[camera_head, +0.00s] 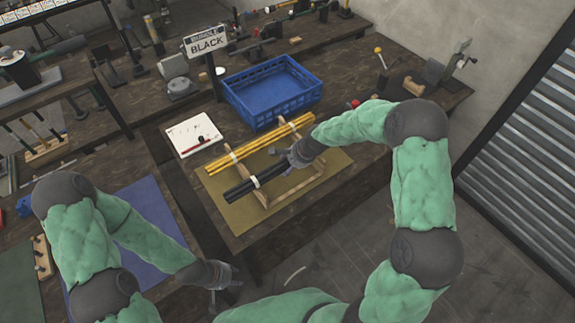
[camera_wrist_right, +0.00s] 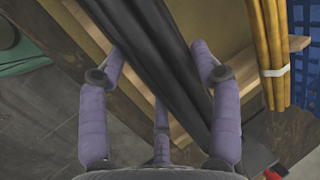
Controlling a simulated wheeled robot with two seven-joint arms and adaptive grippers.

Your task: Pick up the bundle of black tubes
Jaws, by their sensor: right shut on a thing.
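The bundle of black tubes (camera_head: 243,188) lies across a wooden rack (camera_head: 304,185) on the table, with a pale band around it. My right gripper (camera_head: 298,156) is at the right end of this bundle. In the right wrist view, the fingers of my right gripper (camera_wrist_right: 158,62) straddle the black tubes (camera_wrist_right: 168,65) and are shut on them. The bundle still appears to be at the rack; any small gap beneath is hidden. My left gripper (camera_head: 217,277) hangs low at the table's front-left side, away from the tubes; its finger opening is unclear.
A bundle of yellow tubes (camera_head: 228,160) lies on the rack just behind the black one. A blue crate (camera_head: 230,97) stands behind, and a white sheet (camera_head: 190,137) lies to the left. A sign reading "BLACK" (camera_head: 206,42) stands at the back. Another bench is at left.

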